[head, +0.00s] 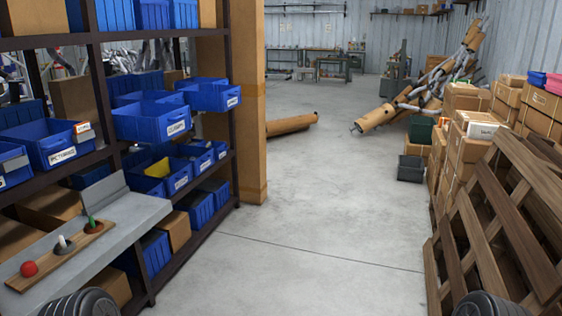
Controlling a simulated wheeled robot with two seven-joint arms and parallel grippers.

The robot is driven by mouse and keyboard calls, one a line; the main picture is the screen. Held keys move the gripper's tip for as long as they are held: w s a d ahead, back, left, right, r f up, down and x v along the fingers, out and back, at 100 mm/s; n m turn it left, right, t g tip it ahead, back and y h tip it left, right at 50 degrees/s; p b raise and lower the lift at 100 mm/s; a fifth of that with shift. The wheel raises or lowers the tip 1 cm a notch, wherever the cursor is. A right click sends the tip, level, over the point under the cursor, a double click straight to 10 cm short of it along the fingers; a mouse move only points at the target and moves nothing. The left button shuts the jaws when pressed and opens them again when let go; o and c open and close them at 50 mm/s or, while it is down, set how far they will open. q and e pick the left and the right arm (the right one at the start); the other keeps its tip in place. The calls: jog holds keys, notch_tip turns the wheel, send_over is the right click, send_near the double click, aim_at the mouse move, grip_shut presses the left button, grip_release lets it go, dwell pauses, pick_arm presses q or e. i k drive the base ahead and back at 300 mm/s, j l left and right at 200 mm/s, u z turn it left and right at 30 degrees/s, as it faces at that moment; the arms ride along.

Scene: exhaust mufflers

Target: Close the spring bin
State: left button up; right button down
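Blue bins stand on the dark metal shelf rack at the left. On the upper bin shelf, one blue bin (150,122) juts out past the shelf edge, with its white label facing the aisle. Another blue bin (210,97) to its right also juts out. A larger blue bin (50,148) at the left has a label and a small box at its corner. The labels are too small to read surely, so I cannot tell which is the spring bin. Neither gripper shows; only dark ribbed parts of my arms show at the bottom corners.
A grey ledge (140,215) with a wooden strip of coloured knobs (60,250) sticks out at lower left. Wooden pallets (500,230) and cardboard boxes (465,140) line the right. The concrete floor (320,210) between is clear. A brown tube (290,125) lies farther back.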

aim_at(205, 97)
jog(key=i+l, duration=0.1)
jog(key=i, duration=2.35)
jog(key=i+l+u, duration=0.1)
jog(key=i+u, duration=0.3)
jog(key=i+l+u, duration=0.3)
jog(key=i+u, duration=0.15)
jog(key=i, duration=0.15)
jog(key=i+l+u, duration=0.85)
jog(key=l, duration=0.15)
jog(key=k+j, duration=0.05)
